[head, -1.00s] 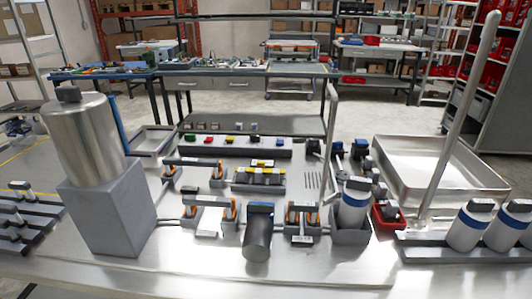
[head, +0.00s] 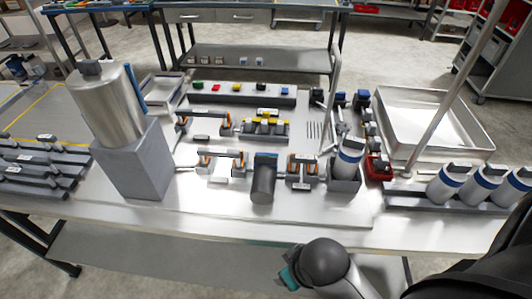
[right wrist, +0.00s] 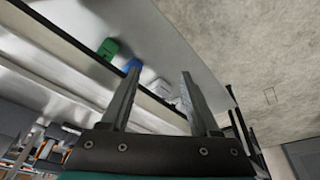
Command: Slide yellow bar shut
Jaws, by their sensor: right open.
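In the head view, a yellow bar-like piece (head: 265,125) sits on a dark holder in the middle of the table, behind the dark cylinder. A small label with yellow lies just behind it. Whether a gap is left beside the piece is too small to tell. My right arm comes in at the lower right, its teal wrist part below the table's front edge, far from the yellow piece. My right gripper (right wrist: 159,76) shows in the right wrist view with its fingers apart and nothing between them. My left gripper is not in view.
A metal canister (head: 108,105) on a grey block stands at the left. A dark cylinder (head: 263,180) and orange-sided holders stand before the yellow piece. A metal tray (head: 425,125), a red bin (head: 379,169) and blue-banded bottles (head: 449,185) are at the right. The front strip is clear.

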